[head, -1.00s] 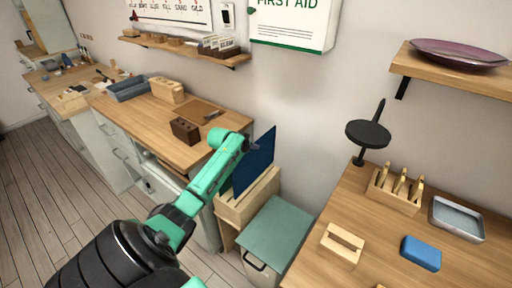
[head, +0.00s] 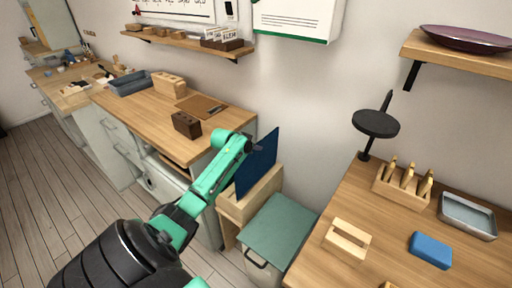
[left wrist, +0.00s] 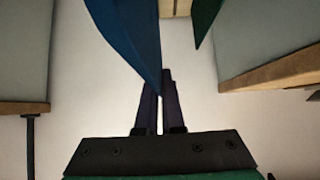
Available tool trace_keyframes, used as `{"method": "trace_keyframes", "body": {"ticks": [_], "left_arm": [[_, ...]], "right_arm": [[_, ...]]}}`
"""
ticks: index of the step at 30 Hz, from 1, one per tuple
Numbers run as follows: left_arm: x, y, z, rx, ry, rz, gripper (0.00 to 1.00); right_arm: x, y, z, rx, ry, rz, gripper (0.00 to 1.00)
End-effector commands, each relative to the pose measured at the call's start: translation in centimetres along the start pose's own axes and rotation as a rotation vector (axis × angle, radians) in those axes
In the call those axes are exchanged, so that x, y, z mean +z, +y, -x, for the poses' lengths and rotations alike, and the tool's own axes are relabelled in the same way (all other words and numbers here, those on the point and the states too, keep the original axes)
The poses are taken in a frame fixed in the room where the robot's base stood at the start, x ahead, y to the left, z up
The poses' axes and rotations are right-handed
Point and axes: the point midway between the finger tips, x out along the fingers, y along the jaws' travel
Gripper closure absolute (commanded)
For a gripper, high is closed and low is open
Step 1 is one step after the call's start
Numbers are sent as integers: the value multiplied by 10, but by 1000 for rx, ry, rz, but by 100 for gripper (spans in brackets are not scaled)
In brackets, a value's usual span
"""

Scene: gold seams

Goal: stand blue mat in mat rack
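The blue mat (head: 262,160) is upright, at the wooden mat rack (head: 237,208) between the long bench and the green-topped bin. Its lower edge meets the rack's top; I cannot tell how deep it sits inside. My left gripper (head: 248,146) is at the mat's upper left corner. In the left wrist view the fingers (left wrist: 162,100) are close together on the tip of the blue mat (left wrist: 135,35). A dark green piece (left wrist: 205,15) and a bit of pale wood (left wrist: 175,8) show beyond. My right gripper is out of view.
The green-topped bin (head: 277,226) stands right of the rack. The long bench (head: 150,115) is to its left, holding a dark brown block (head: 186,124). The right-hand table (head: 385,235) holds a wooden holder (head: 402,187), a blue block (head: 430,250) and a grey tray (head: 467,216).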

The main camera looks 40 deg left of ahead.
Motion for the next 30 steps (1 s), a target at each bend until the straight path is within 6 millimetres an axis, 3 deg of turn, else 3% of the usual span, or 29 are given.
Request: {"method": "trace_keyframes", "body": {"ticks": [30], "left_arm": [[20,0,-16,0,3,0,100]], "right_arm": [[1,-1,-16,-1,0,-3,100]]}}
